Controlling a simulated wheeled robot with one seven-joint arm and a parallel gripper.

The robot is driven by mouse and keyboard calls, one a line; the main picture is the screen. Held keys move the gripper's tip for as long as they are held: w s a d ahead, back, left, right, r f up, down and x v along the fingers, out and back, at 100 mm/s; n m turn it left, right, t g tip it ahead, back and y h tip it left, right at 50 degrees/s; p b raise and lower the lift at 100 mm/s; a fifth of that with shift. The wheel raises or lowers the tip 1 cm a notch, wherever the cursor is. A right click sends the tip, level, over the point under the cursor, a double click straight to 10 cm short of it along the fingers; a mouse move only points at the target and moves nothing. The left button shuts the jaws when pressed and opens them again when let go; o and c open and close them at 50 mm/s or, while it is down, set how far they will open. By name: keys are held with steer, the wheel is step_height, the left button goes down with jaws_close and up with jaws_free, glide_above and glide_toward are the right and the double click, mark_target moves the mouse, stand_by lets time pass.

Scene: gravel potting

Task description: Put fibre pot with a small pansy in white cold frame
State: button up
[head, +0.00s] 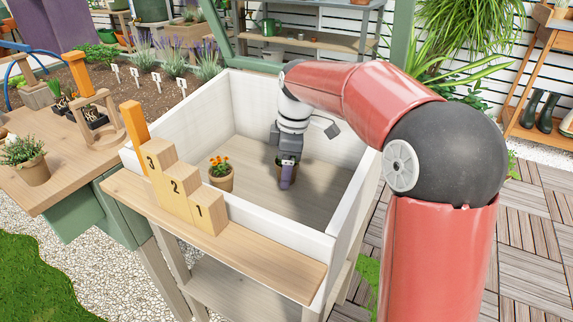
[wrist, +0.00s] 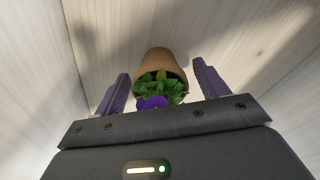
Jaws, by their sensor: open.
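The brown fibre pot (wrist: 161,62) with green leaves and a purple pansy (wrist: 153,103) lies between my fingers in the wrist view. My gripper (wrist: 160,78) is open, with a gap visible on each side of the pot. In the head view my gripper (head: 287,180) points down inside the white cold frame (head: 277,236), and its finger partly hides the pot (head: 279,172). The pot appears to stand on the cold frame's floor, though its base is partly hidden.
A pot with orange flowers (head: 221,177) stands in the cold frame left of my gripper. Numbered wooden steps (head: 182,190) stand on the front ledge. The white walls surround my gripper. A potted plant (head: 30,162) stands on the left bench.

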step_height(320, 180, up, 12)
steer(key=d+p, duration=0.1)
steer(key=p, duration=0.1)
steer(key=shift+d+r, duration=0.15)
steer(key=shift+d, duration=0.05)
steer(key=shift+s, duration=0.2)
